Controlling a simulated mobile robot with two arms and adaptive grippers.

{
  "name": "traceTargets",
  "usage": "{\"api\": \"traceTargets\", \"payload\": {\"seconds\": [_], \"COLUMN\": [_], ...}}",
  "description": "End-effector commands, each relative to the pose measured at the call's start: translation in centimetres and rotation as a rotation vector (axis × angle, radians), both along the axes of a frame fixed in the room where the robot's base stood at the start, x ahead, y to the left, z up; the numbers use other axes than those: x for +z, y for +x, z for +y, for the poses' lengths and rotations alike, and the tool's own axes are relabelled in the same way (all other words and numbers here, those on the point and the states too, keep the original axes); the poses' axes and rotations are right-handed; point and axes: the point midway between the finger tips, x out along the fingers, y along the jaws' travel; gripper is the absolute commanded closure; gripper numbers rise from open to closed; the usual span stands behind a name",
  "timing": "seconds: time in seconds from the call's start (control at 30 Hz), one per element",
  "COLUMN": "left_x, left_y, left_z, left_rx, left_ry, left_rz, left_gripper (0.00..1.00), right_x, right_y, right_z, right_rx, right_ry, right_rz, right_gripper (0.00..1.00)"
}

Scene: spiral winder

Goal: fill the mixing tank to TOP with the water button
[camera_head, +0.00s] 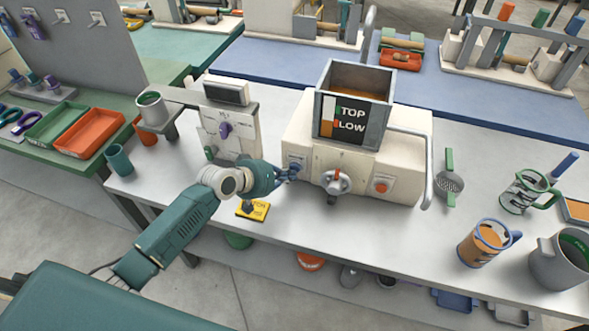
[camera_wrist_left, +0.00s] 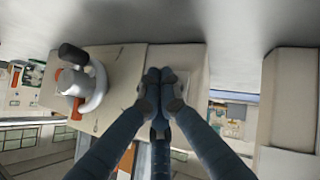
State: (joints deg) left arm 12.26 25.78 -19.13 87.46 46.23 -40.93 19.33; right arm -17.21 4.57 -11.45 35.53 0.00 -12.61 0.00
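The mixing tank (camera_head: 323,112) is a grey open box on top of a cream machine (camera_head: 410,128). My left gripper (camera_head: 290,173) is at this panel. In the left wrist view its fingertips (camera_wrist_left: 159,76) are together, over a pale plate; contact cannot be told. My right gripper is not in view.
A valve with a dark handle (camera_head: 336,182) and a red button (camera_head: 381,186) are right of my gripper. A yellow block (camera_head: 253,210) lies at the table's front edge. Mugs (camera_head: 481,245) and a slotted spoon (camera_head: 449,182) stand or lie right. A control box (camera_head: 229,135) stands left.

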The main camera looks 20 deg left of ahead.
Motion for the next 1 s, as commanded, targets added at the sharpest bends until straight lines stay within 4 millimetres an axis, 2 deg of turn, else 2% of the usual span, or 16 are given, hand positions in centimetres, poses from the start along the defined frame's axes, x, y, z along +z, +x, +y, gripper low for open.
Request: {"api": "traceTargets", "payload": {"seconds": [1.0], "left_x": [0.08], "left_y": [0.81], "left_z": [-0.04], "left_rx": [0.000], "left_ry": [-0.001], "left_rz": [-0.002], "left_gripper": [1.00], "right_x": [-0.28], "right_y": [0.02], "right_z": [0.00], "right_rx": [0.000], "right_ry": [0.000], "right_rz": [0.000], "right_gripper": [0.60]}}
